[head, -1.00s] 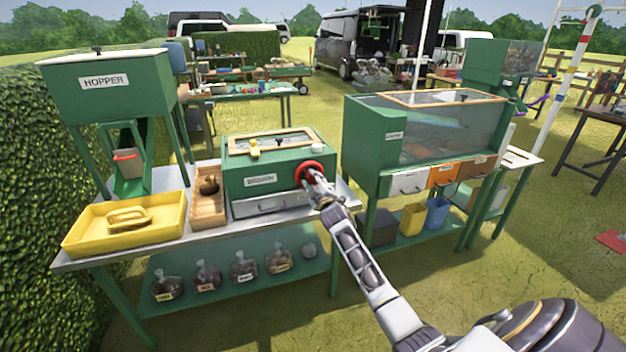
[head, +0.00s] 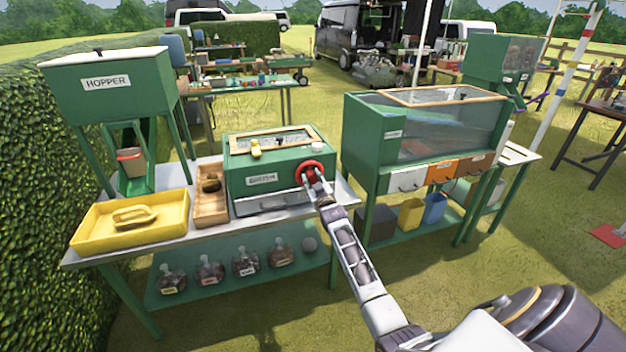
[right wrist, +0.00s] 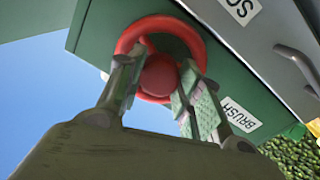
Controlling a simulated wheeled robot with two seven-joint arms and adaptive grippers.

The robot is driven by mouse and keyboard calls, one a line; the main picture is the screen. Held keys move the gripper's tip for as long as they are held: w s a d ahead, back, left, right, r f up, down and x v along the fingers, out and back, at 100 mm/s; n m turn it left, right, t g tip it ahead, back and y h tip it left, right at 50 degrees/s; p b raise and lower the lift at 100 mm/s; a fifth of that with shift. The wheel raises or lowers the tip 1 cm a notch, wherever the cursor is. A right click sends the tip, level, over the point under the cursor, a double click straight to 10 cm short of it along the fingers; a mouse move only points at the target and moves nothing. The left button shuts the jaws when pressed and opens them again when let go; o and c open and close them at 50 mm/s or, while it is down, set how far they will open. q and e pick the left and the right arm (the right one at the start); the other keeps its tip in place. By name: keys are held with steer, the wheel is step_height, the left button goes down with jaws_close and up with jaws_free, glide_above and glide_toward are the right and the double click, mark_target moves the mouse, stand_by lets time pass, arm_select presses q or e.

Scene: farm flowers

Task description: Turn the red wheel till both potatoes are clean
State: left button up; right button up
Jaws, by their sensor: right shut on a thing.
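The red wheel (head: 309,163) sits on the right part of the front of a green box (head: 248,164) with a labelled front and a grey drawer. In the right wrist view the red wheel (right wrist: 160,75) shows as a ring with a round hub. My right gripper (head: 314,181) is at the wheel. Its two fingers (right wrist: 158,88) straddle the hub and reach into the ring, shut on the wheel. Brown lumps, maybe potatoes, lie in a wooden tray (head: 198,208) left of the box; I cannot tell how many or how clean. My left gripper is not in view.
A yellow tray with a scoop (head: 88,233) and a hopper (head: 108,88) stand at the left. Several jars (head: 210,270) sit on the lower shelf. A green glass-fronted tank (head: 430,135) with drawers stands right of the box. A hedge borders the left.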

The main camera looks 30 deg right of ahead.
steer(key=shift+f, duration=0.2)
steer(key=o, duration=0.8)
steer(key=shift+o, duration=1.3)
steer(key=shift+r, duration=0.1)
steer(key=shift+s, duration=0.15)
steer(key=v, duration=1.1)
steer(key=shift+s, duration=0.4)
steer(key=shift+a, duration=0.1)
